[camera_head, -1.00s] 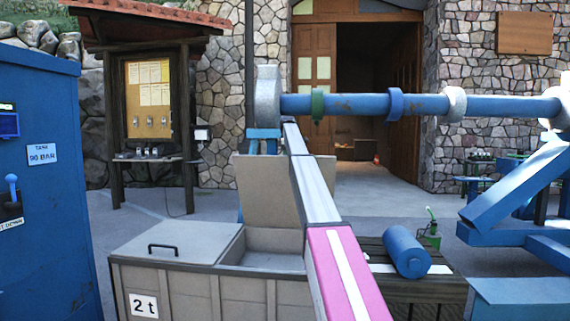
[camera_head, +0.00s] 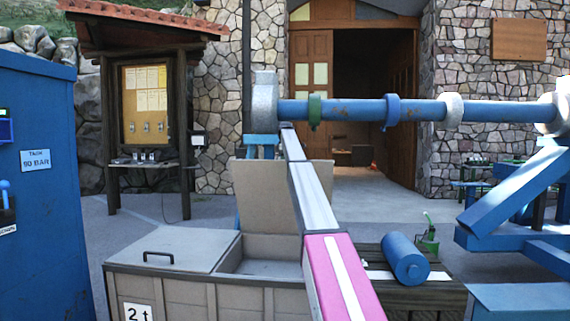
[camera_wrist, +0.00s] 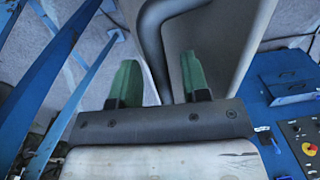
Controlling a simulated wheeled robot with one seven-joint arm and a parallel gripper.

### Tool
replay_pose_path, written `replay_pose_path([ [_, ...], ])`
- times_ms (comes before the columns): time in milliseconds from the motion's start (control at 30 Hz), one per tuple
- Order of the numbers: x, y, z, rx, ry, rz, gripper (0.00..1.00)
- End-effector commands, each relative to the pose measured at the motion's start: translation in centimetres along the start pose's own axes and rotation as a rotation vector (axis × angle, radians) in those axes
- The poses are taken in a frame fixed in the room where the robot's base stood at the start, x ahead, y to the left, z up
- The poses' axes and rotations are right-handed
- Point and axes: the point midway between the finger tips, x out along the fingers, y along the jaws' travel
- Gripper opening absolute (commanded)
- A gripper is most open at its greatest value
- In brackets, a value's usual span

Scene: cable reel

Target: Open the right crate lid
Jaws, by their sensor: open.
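The right crate lid (camera_head: 262,190) stands raised, roughly upright, at the back of the grey-beige crate (camera_head: 190,290) in the head view. The right compartment below it is open at the top. In the wrist view the beige panel of the lid (camera_wrist: 212,50) is close ahead, with its dark bent handle (camera_wrist: 150,30). My gripper (camera_wrist: 158,78) is open, its two green fingers on either side of the lower end of the handle. I cannot tell whether they touch it. My arm hides the gripper and the lid's right part in the head view.
The left lid (camera_head: 185,248) lies shut, with a black handle. A blue cabinet (camera_head: 40,200) stands at the left. A blue horizontal pipe (camera_head: 350,110) crosses above, behind the crate. A blue cylinder (camera_head: 405,258) lies on a dark wooden surface at the right.

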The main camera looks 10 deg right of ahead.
Motion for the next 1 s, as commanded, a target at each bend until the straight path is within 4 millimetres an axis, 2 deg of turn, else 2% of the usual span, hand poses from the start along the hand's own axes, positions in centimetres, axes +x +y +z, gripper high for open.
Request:
replay_pose_path([
  [167, -1.1, 0.1, 0.0, 0.001, 0.000, 0.000, 0.42],
  [500, -6.1, 0.2, 0.0, 0.000, 0.001, 0.005, 0.42],
  [600, -7.0, 0.2, 0.0, -0.001, 0.002, 0.009, 0.42],
  [1000, -7.2, 0.1, 0.0, 0.000, 0.002, 0.011, 0.42],
])
